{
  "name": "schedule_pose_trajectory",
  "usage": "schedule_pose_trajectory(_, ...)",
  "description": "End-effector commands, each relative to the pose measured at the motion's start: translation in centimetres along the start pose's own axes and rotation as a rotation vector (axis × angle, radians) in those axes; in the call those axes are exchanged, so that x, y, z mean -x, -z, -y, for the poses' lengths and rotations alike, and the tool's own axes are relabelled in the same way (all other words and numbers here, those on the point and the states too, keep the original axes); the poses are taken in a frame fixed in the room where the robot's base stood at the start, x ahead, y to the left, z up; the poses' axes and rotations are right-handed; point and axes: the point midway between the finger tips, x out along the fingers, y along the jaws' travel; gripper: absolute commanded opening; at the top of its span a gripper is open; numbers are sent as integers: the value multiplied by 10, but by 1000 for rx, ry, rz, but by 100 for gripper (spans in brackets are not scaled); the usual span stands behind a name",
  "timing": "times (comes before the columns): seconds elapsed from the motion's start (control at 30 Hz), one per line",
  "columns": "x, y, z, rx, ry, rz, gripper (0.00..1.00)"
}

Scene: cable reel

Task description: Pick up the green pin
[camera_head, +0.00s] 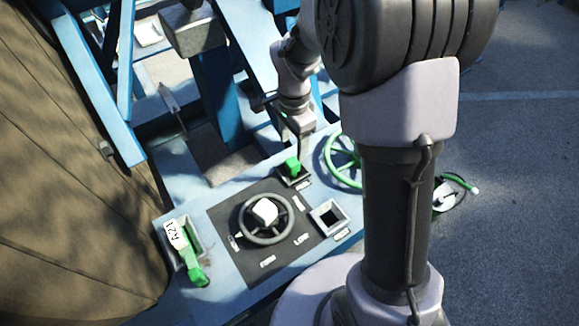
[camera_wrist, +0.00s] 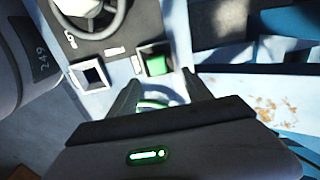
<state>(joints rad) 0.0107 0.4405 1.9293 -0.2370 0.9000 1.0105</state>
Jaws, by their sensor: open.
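A green block-like pin (camera_head: 292,165) stands in a square socket at the back corner of the dark control panel. It also shows in the wrist view, where the green pin (camera_wrist: 156,65) sits in its socket just beyond the fingertips. My gripper (camera_head: 301,130) is above and behind the pin in the head view, pointing down. In the wrist view the fingers of my gripper (camera_wrist: 160,86) are apart, with no pin between them. A second green piece (camera_head: 194,268) with a white tag lies at a tray on the left; I cannot tell its exact shape.
A dark handwheel (camera_head: 266,239) stands on the panel, beside an empty square socket (camera_head: 329,217). A green wheel (camera_head: 332,169) is right of the pin, partly hidden by my arm. Blue frame beams (camera_head: 218,95) rise behind. A large brown reel (camera_head: 60,190) fills the left.

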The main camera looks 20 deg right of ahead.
Motion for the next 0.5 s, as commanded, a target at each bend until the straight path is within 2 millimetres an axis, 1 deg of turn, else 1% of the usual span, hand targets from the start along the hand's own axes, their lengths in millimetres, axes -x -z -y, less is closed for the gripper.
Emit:
schedule_pose_trajectory(0.03, -12, 0, -1, 0, -3, 1, 58)
schedule_pose_trajectory(0.2, -31, -1, -2, 1, -1, 0, 58)
schedule_pose_trajectory(0.33, -58, -6, -8, 2, -3, 1, 58)
schedule_pose_trajectory(0.4, -70, -6, -8, 1, -3, 1, 58)
schedule_pose_trajectory(0.5, -78, -6, -8, 0, -1, 1, 58)
